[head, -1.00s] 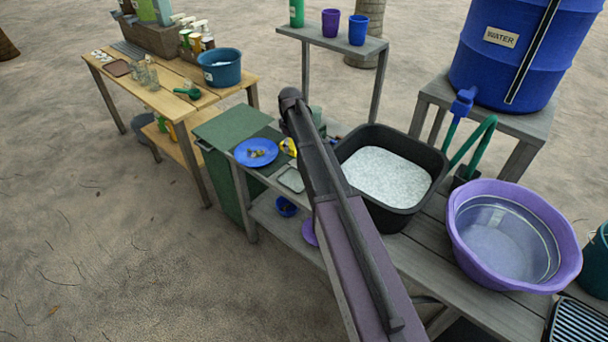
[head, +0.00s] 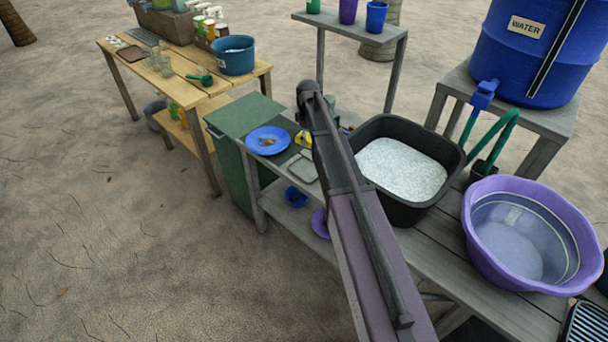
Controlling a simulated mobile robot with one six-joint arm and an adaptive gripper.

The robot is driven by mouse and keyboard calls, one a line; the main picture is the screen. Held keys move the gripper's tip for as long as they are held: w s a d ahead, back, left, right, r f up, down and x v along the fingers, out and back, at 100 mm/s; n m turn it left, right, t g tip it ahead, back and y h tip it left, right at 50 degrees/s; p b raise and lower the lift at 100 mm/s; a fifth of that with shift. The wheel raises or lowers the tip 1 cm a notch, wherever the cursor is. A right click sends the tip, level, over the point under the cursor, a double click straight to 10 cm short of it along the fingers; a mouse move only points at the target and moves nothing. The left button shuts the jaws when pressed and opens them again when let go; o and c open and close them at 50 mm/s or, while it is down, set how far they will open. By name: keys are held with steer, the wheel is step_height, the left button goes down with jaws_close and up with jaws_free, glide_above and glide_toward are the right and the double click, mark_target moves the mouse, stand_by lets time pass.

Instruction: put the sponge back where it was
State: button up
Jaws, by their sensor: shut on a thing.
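My arm reaches from the bottom of the head view up toward the counter, and its far end hides what lies directly behind it. My gripper does not show. A small yellow thing (head: 303,139) with a dark part shows just left of my arm, next to a blue plate (head: 258,146). I cannot tell whether it is the sponge, or whether it lies on the counter or is held. No other thing in view is clearly a sponge.
A black tub (head: 448,153) with pale contents stands right of my arm, and a purple basin (head: 478,232) stands farther right. A blue water barrel (head: 535,60) stands behind them. A green cabinet (head: 238,116) adjoins the counter. A wooden table (head: 133,64) stands at the back left.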

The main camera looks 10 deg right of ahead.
steer(key=shift+a+f+n+b, duration=0.15)
steer(key=shift+f+n+b, duration=0.85)
steer(key=shift+f, duration=0.4)
steer(key=b, duration=0.6)
glide_above(307, 170)
step_height(307, 170, down, 6)
steer(key=shift+f, duration=0.1)
steer(key=shift+f+b, duration=1.85)
steer(key=shift+b, duration=0.05)
steer(key=shift+f, duration=0.2)
steer(key=o, duration=1.2)
steer(key=shift+c, duration=0.2)
